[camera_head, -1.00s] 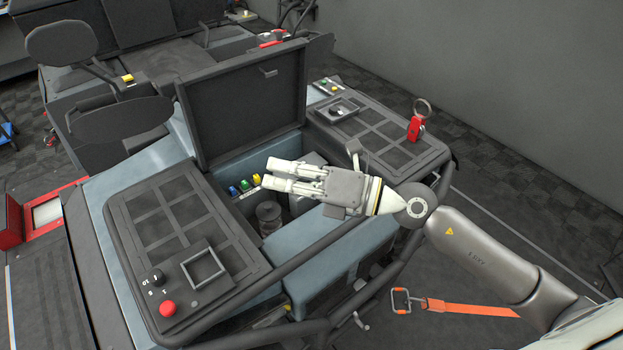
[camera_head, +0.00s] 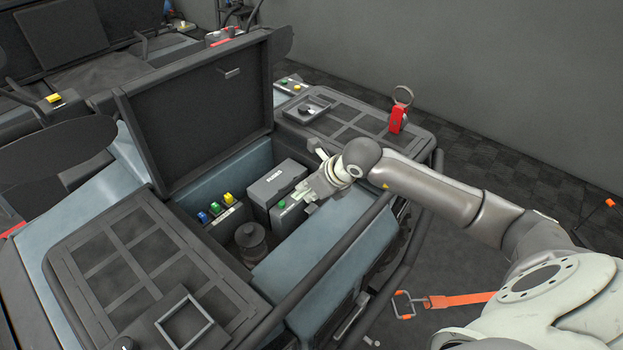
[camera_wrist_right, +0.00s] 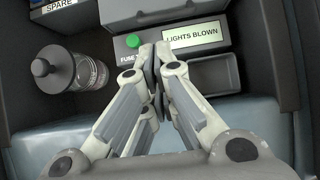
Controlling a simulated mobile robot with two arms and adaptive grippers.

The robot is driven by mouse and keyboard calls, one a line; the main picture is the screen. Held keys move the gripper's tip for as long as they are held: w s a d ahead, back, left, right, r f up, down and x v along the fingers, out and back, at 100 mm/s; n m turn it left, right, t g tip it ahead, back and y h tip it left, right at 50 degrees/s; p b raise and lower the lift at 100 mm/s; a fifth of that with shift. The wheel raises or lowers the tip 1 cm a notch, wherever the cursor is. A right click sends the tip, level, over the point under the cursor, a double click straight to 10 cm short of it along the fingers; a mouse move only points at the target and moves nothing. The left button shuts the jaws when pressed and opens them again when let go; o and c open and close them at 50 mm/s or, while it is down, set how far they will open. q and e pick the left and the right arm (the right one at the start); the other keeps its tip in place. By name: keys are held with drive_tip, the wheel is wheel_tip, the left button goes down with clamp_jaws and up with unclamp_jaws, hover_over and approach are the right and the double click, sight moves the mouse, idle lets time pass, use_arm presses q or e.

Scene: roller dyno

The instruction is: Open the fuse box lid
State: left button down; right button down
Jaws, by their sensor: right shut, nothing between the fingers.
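The fuse box appears to be the dark grey box (camera_head: 275,183) with a small label, at the back right inside the open compartment; its lid looks closed. In the right wrist view, part of the grey box (camera_wrist_right: 150,12) shows at the top. My right gripper (camera_head: 300,197) points down into the compartment at the front right of the box. In the wrist view, its fingertips (camera_wrist_right: 158,55) are together and empty, beside a green button (camera_wrist_right: 133,41) and a "LIGHTS BLOWN" label (camera_wrist_right: 196,37). Contact cannot be told. My left gripper is not in view.
The large compartment cover (camera_head: 200,110) stands open behind. A jar (camera_wrist_right: 70,68) stands left of the fingers. Blue, green and yellow fuses (camera_head: 215,207) are at the compartment's left. An empty tray (camera_wrist_right: 215,75) lies right of the fingers. A blue-grey front wall (camera_head: 310,250) borders the compartment.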

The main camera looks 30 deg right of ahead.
sight(281, 182)
drive_tip(key=x, duration=0.4)
drive_tip(key=shift+w+a+p, duration=0.1)
drive_tip(key=shift+w+p, duration=0.15)
drive_tip(key=shift+p, duration=0.1)
drive_tip(key=shift+f, duration=0.3)
drive_tip(key=shift+w, duration=0.1)
drive_tip(key=shift+w+f, duration=0.1)
drive_tip(key=shift+f, duration=0.05)
drive_tip(key=shift+r, duration=0.4)
drive_tip(key=shift+w+a+r+g+p, duration=0.1)
drive_tip(key=shift+g+p, duration=0.2)
drive_tip(key=shift+p, duration=0.05)
